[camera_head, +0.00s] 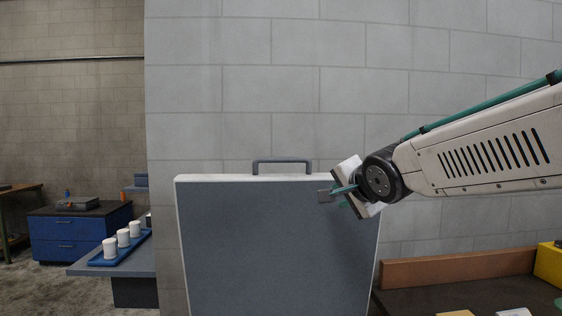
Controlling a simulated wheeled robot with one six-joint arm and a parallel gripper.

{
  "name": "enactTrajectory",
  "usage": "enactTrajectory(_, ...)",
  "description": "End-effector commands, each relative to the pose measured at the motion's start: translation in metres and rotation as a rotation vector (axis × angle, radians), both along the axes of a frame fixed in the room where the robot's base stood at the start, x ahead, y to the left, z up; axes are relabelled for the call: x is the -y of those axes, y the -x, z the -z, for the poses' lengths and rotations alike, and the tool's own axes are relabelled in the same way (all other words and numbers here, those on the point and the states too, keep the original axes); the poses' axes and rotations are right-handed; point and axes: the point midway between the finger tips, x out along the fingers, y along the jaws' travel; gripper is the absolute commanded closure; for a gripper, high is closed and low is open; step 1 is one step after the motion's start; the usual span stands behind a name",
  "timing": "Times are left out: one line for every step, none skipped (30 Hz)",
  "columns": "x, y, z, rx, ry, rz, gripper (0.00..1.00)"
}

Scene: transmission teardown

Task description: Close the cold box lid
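The cold box lid (270,245) stands upright in the middle of the view, a large grey-blue panel with a pale rim. A dark grey handle (282,161) sticks up from its top edge. My gripper (333,194) reaches in from the right, in front of the lid's upper right part, below and to the right of the handle. The fingers are seen from the side, so their opening is unclear, as is whether they touch the lid. Nothing is visibly held. The box body is out of view below.
A grey block wall (450,60) rises behind the lid. At left, a table holds a blue tray (121,250) with white cups, and a blue cabinet (75,237) stands behind. At right, a dark bench has a brown edge (455,268) and a yellow bin (549,262).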

Motion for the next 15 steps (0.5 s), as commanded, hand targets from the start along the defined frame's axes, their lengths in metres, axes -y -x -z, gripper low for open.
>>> enactTrajectory(-0.02,-0.021,-0.013,0.054,-0.099,-0.015,0.77)
enactTrajectory(-0.031,-0.03,-0.022,0.087,-0.164,-0.025,0.77)
enactTrajectory(-0.045,-0.041,-0.032,0.121,-0.243,-0.043,0.77)
enactTrajectory(-0.054,-0.047,-0.038,0.14,-0.295,-0.059,0.77)
enactTrajectory(-0.063,-0.053,-0.044,0.157,-0.344,-0.074,0.77)
enactTrajectory(-0.072,-0.058,-0.051,0.174,-0.4,-0.091,0.77)
enactTrajectory(-0.078,-0.062,-0.055,0.183,-0.436,-0.104,0.77)
enactTrajectory(-0.083,-0.064,-0.058,0.19,-0.466,-0.114,0.77)
enactTrajectory(-0.088,-0.067,-0.062,0.198,-0.498,-0.125,0.77)
enactTrajectory(-0.092,-0.069,-0.064,0.201,-0.515,-0.132,0.77)
enactTrajectory(-0.094,-0.071,-0.065,0.203,-0.53,-0.136,0.77)
enactTrajectory(-0.097,-0.074,-0.066,0.205,-0.541,-0.14,0.77)
enactTrajectory(-0.099,-0.076,-0.066,0.205,-0.545,-0.142,0.77)
enactTrajectory(-0.1,-0.079,-0.066,0.206,-0.548,-0.143,0.77)
enactTrajectory(-0.102,-0.084,-0.066,0.206,-0.548,-0.143,0.77)
